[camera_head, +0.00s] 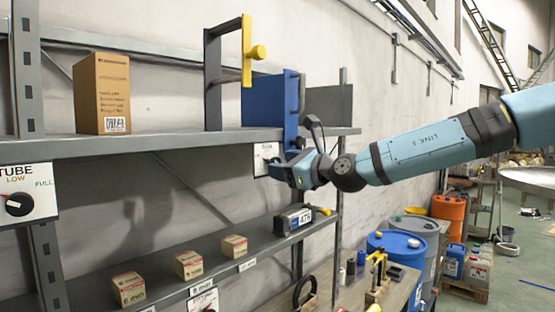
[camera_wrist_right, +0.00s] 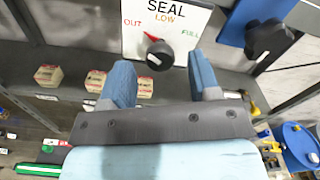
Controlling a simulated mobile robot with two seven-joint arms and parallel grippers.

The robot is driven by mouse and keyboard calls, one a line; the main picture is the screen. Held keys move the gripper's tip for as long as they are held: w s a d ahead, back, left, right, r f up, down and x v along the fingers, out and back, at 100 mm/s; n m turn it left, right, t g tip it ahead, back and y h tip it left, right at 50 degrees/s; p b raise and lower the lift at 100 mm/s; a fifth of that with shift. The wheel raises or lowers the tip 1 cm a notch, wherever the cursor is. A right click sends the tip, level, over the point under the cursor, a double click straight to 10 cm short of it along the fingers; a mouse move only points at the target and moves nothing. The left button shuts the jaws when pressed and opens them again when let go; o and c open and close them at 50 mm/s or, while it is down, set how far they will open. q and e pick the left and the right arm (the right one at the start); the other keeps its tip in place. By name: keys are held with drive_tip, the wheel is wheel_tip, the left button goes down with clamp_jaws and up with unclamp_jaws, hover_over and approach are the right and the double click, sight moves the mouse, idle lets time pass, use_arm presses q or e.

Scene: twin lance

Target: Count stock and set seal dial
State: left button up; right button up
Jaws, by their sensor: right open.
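The seal dial plate (camera_wrist_right: 190,20) is white, marked OUT, LOW and FULL. Its black knob (camera_wrist_right: 160,55) has a pointer tilted to the upper left, on the OUT side. My right gripper (camera_wrist_right: 161,75) is open and empty, its fingers on either side of the knob in the picture; I cannot tell whether they touch it. In the head view this gripper (camera_head: 290,170) is at the upper shelf's front edge and hides most of that spot. Three small cartons stand on the lower shelf: left (camera_head: 129,289), middle (camera_head: 188,265) and right (camera_head: 234,246). My left gripper is out of view.
A tube dial (camera_head: 18,205) is at the far left. The upper shelf (camera_head: 180,143) bears a tall carton (camera_head: 101,94), a yellow-handled frame (camera_head: 247,50) and a blue panel (camera_head: 272,103). A black knob (camera_wrist_right: 267,38) is on the blue panel. A grey device (camera_head: 292,219) stands below right.

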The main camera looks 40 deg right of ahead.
drive_tip(key=shift+w+a, duration=0.1)
drive_tip(key=shift+w, duration=1.1)
drive_tip(key=shift+c, duration=0.5)
